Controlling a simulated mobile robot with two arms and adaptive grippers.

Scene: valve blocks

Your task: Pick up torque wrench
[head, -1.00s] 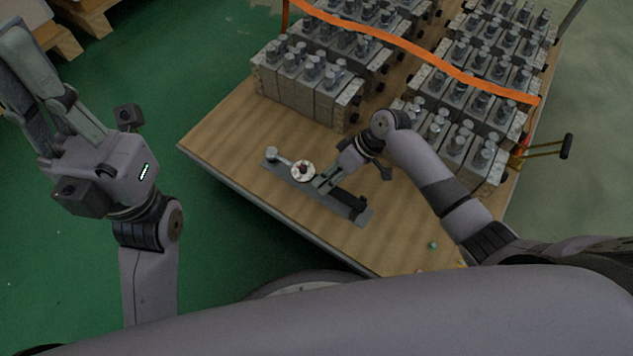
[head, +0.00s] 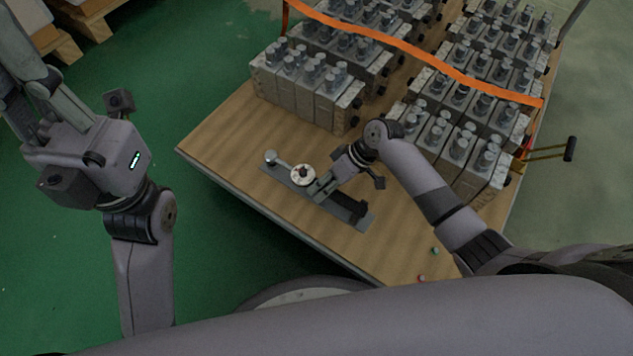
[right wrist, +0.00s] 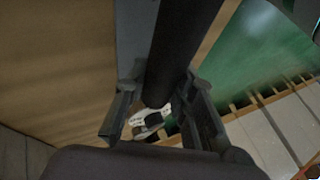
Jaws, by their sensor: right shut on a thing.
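The torque wrench has a round white dial (head: 303,175), a small metal head and a black handle (head: 348,208). It lies along a grey strip (head: 275,175) on the wooden table top; I cannot tell whether it is slightly raised. My right gripper (head: 322,188) is shut on the wrench between dial and handle. In the right wrist view, the black handle (right wrist: 182,45) runs between the fingers of the right gripper (right wrist: 160,115), with part of the white dial (right wrist: 150,118) beyond. My left gripper (head: 30,85) is over the green floor, far from the wrench; its fingertips are cut off.
Rows of metal valve blocks (head: 310,90) stand on the wooden table (head: 225,135) behind the wrench, with more at the right (head: 460,145). An orange strap (head: 430,60) crosses above them. Small green and red buttons (head: 435,251) sit near the front edge. The table's left corner is clear.

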